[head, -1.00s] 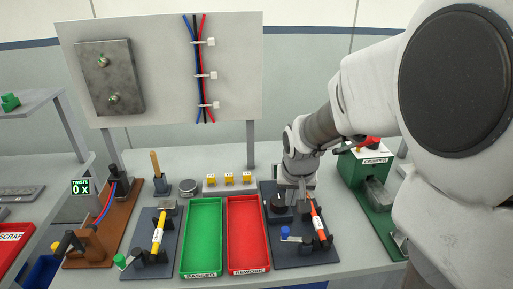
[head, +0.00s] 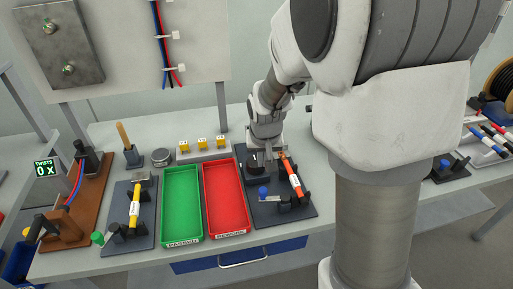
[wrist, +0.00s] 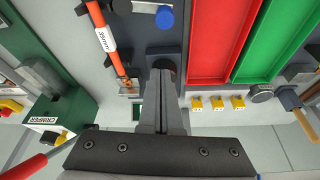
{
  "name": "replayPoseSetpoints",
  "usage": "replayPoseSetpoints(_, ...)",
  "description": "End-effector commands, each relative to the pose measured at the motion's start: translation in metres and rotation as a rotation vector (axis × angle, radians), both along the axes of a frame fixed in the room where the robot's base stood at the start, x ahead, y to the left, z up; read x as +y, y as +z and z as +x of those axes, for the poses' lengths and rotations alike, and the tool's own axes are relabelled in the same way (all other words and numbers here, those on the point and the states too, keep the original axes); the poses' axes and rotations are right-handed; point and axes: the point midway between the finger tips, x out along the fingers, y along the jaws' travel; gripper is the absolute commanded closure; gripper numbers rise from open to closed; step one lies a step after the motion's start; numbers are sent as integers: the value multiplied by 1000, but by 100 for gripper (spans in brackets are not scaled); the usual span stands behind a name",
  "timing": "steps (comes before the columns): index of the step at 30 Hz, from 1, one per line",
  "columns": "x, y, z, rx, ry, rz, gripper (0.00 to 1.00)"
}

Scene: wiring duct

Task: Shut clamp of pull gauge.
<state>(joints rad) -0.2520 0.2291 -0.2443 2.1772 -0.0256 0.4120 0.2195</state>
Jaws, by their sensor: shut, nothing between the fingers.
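The pull gauge appears to be the dark base plate (head: 272,217) right of the red tray. It carries an orange cable (head: 293,176) with a white label, which reads 35mm in the wrist view (wrist: 108,40). A flat metal lever with a blue knob (head: 263,191) lies near its front; the knob also shows in the wrist view (wrist: 165,17). A round black part (wrist: 165,62) sits toward the back of the plate. My gripper (wrist: 164,78) is shut and empty, with its tips at or just above this part; contact is unclear. I cannot tell the clamp's state.
A red tray (head: 243,227) and a green tray (head: 167,228) lie left of the plate. A similar plate with a yellow cable (head: 134,204) is further left. Small yellow blocks (head: 202,142) stand behind the trays. A green crimper (wrist: 60,112) is beside my gripper.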

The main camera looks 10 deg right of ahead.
Motion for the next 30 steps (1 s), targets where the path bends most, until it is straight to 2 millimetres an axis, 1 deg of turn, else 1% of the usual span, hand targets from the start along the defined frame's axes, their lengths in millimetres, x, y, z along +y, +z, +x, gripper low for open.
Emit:
replayPoseSetpoints(1,-1,-12,3,4,-2,-1,100)
replayPoseSetpoints(3,-2,-25,7,4,-2,-1,100)
replayPoseSetpoints(11,-5,-69,22,3,-1,0,100)
replayPoseSetpoints(12,-2,-63,13,1,1,1,100)
replayPoseSetpoints(15,0,-63,0,0,2,0,100)
replayPoseSetpoints(18,2,-63,-10,-1,2,0,100)
replayPoseSetpoints(23,3,-64,-17,0,0,0,100)
replayPoseSetpoints(30,3,-64,-18,0,0,0,100)
